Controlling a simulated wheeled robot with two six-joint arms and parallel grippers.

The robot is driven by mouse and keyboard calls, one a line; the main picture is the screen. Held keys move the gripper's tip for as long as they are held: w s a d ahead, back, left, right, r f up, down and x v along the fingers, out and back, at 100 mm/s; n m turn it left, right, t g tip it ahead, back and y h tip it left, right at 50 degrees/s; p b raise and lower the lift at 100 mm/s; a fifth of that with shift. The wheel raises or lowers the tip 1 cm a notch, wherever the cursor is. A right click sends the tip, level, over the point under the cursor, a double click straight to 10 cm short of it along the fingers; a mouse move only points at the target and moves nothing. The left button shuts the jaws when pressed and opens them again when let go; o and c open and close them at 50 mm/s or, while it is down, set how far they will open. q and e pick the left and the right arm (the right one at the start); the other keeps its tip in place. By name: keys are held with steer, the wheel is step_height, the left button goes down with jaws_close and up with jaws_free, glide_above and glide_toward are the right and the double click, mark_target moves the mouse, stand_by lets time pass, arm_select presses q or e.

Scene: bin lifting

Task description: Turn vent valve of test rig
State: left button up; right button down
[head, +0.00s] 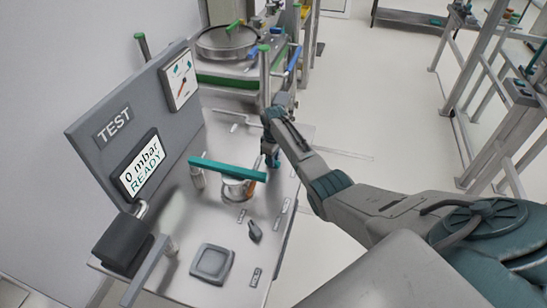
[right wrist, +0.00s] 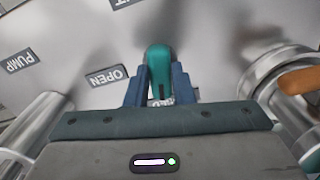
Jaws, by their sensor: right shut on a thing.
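The test rig's grey panel (head: 95,110) stands at the left in the head view, with a "TEST" label and a screen (head: 140,165) reading "0 mbar READY". My right gripper (head: 272,158) points down at the far right side of the rig's top. In the right wrist view my right gripper (right wrist: 159,90) is shut on a teal valve handle (right wrist: 158,58), a blue finger on each side. An "OPEN" label lies left of it; another label above is cut off, ending in "T". In the head view the handle is mostly hidden by the gripper. My left gripper is not in view.
A long teal bar (head: 226,169) crosses above a round metal fitting (head: 238,189) beside my gripper. A dial gauge (head: 181,81), a black switch (head: 255,231) and a grey square pad (head: 212,263) are on the rig. A cart with a round lidded vessel (head: 227,42) stands behind.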

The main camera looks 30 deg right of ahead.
steer(key=shift+w+r+n, duration=0.1)
steer(key=shift+r+n, duration=0.05)
steer(key=shift+n, duration=1.05)
steer(key=c, duration=1.2)
jaws_free()
steer(key=shift+c, duration=0.2)
step_height(320, 180, up, 11)
steer(key=b, duration=0.3)
